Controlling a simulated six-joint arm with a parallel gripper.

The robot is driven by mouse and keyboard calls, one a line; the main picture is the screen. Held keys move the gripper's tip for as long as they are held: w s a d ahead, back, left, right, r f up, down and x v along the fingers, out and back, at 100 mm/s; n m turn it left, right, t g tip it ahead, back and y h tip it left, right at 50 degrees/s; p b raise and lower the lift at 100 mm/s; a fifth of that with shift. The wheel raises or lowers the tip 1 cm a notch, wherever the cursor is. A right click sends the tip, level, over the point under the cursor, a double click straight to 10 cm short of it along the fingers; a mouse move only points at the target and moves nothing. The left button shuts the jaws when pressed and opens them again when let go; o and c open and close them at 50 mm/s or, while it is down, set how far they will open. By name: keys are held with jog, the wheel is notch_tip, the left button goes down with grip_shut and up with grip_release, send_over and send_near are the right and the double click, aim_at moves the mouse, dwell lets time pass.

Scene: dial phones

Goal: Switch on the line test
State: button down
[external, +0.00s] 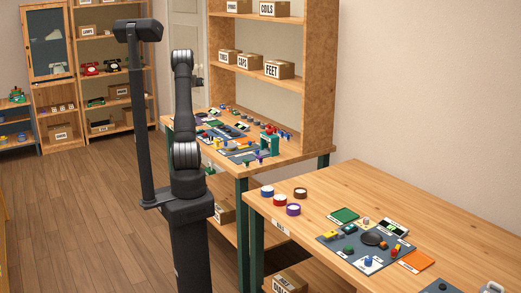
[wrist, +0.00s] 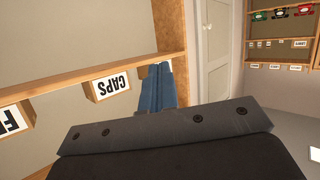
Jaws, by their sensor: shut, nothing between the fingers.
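My gripper (wrist: 159,72) shows in the wrist view as two blue-grey fingers held together, with nothing between them. It is raised in front of the shelf, away from the benches. In the external view my arm stands upright and largely hides the gripper. A grey mat (external: 339,250) on the near bench carries several small parts, among them a black disc (external: 374,239), a blue part on a white plate (external: 368,262) and a white-and-black panel (external: 394,227). A line test label or switch cannot be made out at this size.
The near wooden bench (external: 460,234) also holds a green pad (external: 344,215), an orange pad (external: 415,260) and several coloured rolls. The farther bench (external: 285,155) is crowded with small parts. A shelf with labelled boxes, including a CAPS box (wrist: 108,86), rises above it.

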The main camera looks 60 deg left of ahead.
jog(key=d+f+n+g, duration=0.3)
jog(key=f+n, duration=0.1)
jog(key=f, duration=0.3)
jog(key=s+d+f+n+g+h, duration=0.1)
jog(key=d+f+n+g, duration=0.3)
jog(key=f, duration=0.3)
jog(key=shift+d+f+g, duration=0.25)
jog(key=shift+f+g, duration=0.05)
jog(key=shift+f, duration=0.1)
jog(key=shift+s, duration=0.1)
send_over(200, 131)
jog(key=d, duration=0.1)
notch_tip(200, 131, down, 7)
jog(key=shift+s+d+r, duration=0.1)
jog(key=shift+d, duration=0.05)
jog(key=f, duration=0.3)
jog(key=shift+w+f, duration=0.15)
jog(key=shift+w, duration=0.15)
jog(key=shift+w+f, duration=0.1)
jog(key=shift+f, duration=0.3)
